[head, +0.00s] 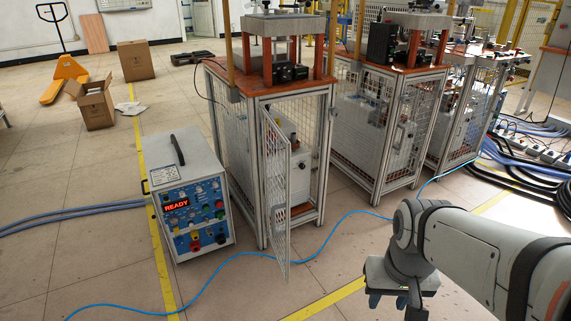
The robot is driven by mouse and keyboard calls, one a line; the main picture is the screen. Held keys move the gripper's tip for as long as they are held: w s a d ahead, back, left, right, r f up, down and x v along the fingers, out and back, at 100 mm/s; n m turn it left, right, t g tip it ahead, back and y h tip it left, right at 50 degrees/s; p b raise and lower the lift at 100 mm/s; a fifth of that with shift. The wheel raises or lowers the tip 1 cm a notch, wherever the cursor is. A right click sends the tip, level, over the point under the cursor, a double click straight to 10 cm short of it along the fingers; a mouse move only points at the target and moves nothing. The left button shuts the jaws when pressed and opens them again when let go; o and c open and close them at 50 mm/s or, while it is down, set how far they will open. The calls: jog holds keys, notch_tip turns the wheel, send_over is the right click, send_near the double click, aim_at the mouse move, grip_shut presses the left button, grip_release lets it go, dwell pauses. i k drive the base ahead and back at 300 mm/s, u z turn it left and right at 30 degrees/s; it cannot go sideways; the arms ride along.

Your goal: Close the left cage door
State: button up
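The left cage (231,140) is a mesh-walled frame with an orange-brown top. Its mesh door (276,190) stands ajar, swung out toward me from the front, and the white equipment inside (299,180) shows through the gap. My gripper (388,298) is at the lower right, apart from the door and to its right, pointing down. Its fingers are dark and partly cut off by the bottom edge, so I cannot tell whether they are open or shut.
A blue cable (228,262) crosses the floor in front of the cages. More mesh cages (380,130) stand to the right. The tiled floor between door and gripper looks mostly free.

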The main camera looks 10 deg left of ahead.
aim_at(264, 113)
jog(key=u, duration=0.6)
jog(key=i, duration=1)
jog(key=z, duration=0.85)
jog(key=k, duration=1)
jog(key=u, duration=0.2)
jog(key=i, duration=1)
jog(key=u, duration=0.05)
